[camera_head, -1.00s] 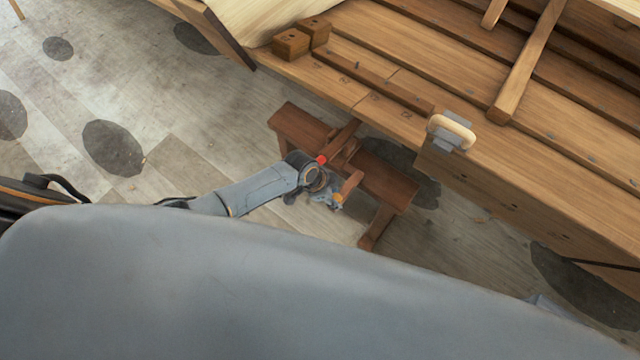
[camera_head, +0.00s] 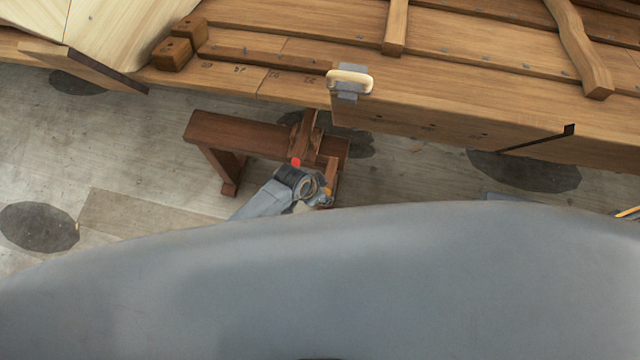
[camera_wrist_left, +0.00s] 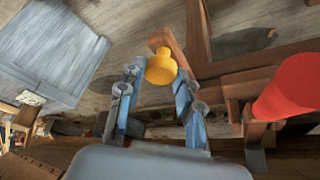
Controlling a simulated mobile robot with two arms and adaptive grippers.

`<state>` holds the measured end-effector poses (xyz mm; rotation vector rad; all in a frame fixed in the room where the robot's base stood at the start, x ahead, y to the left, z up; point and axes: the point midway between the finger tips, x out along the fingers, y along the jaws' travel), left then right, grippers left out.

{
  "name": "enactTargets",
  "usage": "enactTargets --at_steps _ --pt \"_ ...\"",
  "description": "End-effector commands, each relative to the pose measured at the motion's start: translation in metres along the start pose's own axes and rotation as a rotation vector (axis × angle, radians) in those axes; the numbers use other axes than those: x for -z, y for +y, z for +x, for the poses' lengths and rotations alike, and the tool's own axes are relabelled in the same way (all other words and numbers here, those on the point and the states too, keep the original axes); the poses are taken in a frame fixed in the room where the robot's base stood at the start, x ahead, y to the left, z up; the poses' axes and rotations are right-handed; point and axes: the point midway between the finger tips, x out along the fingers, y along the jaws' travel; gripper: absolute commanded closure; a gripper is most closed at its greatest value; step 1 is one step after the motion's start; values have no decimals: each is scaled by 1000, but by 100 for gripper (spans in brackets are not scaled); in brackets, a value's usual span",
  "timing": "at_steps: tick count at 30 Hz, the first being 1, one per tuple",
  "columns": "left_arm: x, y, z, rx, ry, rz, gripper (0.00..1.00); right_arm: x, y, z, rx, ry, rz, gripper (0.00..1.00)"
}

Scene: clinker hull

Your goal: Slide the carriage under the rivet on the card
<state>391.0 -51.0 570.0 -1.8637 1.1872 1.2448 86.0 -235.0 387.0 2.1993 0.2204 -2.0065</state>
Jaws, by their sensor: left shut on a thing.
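My left gripper (camera_head: 321,194) is at the near side of a dark reddish wooden stand (camera_head: 235,134). In the left wrist view its blue-grey fingers (camera_wrist_left: 158,76) are closed on either side of a yellow knob (camera_wrist_left: 161,62), which sits on a reddish wooden bar (camera_wrist_left: 197,35). A red rounded piece (camera_wrist_left: 290,88) stands to the right of the fingers; it also shows red in the head view (camera_head: 295,162). I cannot tell which part is the carriage, and I cannot make out the card or its rivet. My right gripper is not in view.
The planked hull (camera_head: 450,115) runs across behind the stand. A pale handle on a grey block (camera_head: 349,78) sits at its edge, and two wooden blocks (camera_head: 172,54) lie to the left. A grey-blue box (camera_wrist_left: 50,50) is left of my fingers. Floor left of the stand is clear.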

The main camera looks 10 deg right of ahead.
Motion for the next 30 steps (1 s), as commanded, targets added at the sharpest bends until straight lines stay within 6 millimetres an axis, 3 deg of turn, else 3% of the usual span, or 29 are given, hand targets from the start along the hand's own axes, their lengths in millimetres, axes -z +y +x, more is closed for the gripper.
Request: enactTargets --at_steps 2,3,6,20,30 --pt "0 1 0 -1 0 -1 100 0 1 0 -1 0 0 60" --pt "0 0 0 -1 0 -1 61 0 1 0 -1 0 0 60" --pt "0 0 0 -1 0 -1 43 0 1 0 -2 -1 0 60" --pt "-1 -1 -8 1 0 -1 43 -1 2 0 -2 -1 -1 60" --pt "-1 -1 -60 2 0 1 43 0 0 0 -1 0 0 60"
